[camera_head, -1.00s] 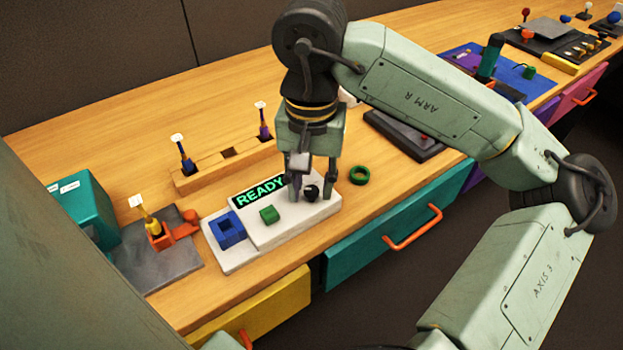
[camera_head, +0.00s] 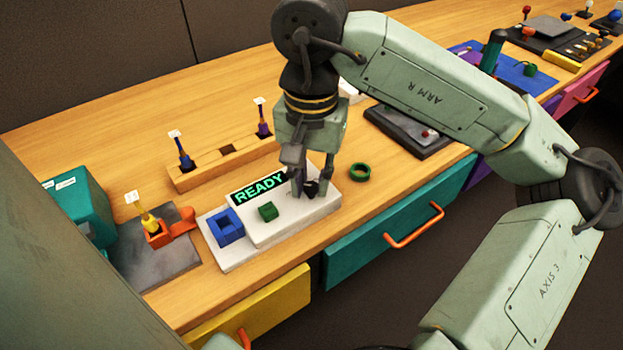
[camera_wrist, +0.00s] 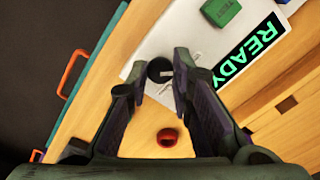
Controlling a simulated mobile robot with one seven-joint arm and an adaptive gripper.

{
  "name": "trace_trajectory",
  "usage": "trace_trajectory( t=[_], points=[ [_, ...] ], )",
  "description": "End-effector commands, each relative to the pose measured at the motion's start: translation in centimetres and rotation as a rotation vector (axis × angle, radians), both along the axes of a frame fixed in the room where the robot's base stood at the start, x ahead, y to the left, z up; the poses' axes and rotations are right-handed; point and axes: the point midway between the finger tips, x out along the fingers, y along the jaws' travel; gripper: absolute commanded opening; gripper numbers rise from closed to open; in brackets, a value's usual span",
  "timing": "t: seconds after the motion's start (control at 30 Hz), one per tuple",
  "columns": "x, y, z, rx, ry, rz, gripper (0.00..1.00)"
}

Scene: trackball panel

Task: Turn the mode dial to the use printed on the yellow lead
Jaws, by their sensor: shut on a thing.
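The dark mode dial (camera_head: 311,187) is on the right part of the white panel (camera_head: 300,223). My gripper (camera_head: 311,190) points down with its fingers around the dial and is shut on it. In the wrist view the dial (camera_wrist: 159,70) sits between the fingertips, with a pale mark on its top. The yellow lead (camera_head: 149,222) stands in an orange holder (camera_head: 158,238) at the left, with a white tag (camera_head: 132,197). The tag's print is too small to read. The panel's display (camera_head: 259,188) shows READY in green.
A wooden rack (camera_head: 205,170) holds a blue lead (camera_head: 185,153) and a purple lead (camera_head: 263,122). A red round piece (camera_wrist: 167,137) shows in the wrist view.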

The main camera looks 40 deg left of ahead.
Motion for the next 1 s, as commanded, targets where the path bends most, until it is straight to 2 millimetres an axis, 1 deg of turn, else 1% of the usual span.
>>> trace_trajectory(
  t=[0.03,0.17,1.0],
  points=[
    [0.03,0.02,-0.34,0.001,-0.001,-0.034,0.0],
    [0.04,0.01,-0.41,0.001,-0.002,-0.14,0.0],
    [0.01,0.04,-0.2,0.001,0.0,-0.937,0.0]
  ],
)
